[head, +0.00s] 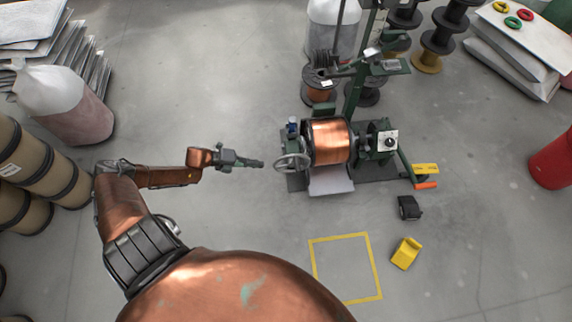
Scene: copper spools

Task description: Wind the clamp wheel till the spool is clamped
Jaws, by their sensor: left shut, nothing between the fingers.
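The copper spool (330,142) sits in the green winding stand (385,172), between its two side supports. The clamp wheel (291,163), a grey spoked handwheel, is on the left side of the stand, next to the spool. Whether the spool is clamped I cannot tell from here. My left gripper (256,163) is shut and empty, pointing right, a short gap to the left of the clamp wheel. My right gripper is not in view.
A yellow square outline (345,267) is on the floor in front. A yellow block (406,253) and a black block (409,208) lie right of it. An orange-handled lever (426,185) sticks out at the stand's right. A red drum (553,160) stands far right.

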